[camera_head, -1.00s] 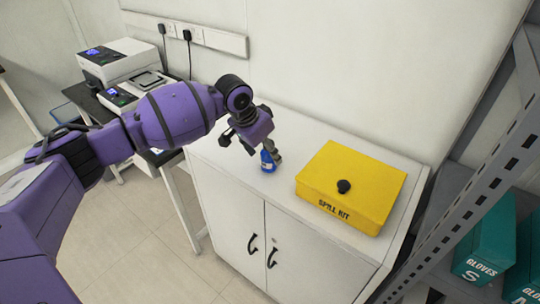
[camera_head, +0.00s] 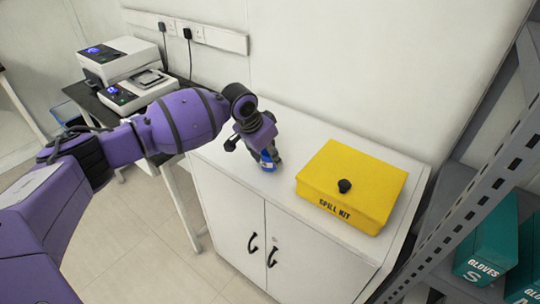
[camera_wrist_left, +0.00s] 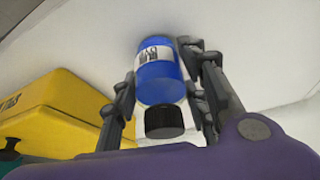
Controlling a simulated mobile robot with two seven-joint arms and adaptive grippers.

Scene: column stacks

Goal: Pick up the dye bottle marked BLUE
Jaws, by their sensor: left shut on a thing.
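A small blue bottle (camera_head: 268,164) is on the white cabinet top, left of the yellow box. The fingers (camera_wrist_left: 163,85) also show in the left wrist view. The gripper hides the bottle's upper part in the head view. My right gripper is out of view.
A yellow spill kit box (camera_head: 350,190) with a black knob stands close to the right of the bottle on the white cabinet (camera_head: 300,245). A grey metal rack (camera_head: 465,190) with teal glove boxes (camera_head: 487,255) is at the right. Bench instruments (camera_head: 118,62) stand at the back left.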

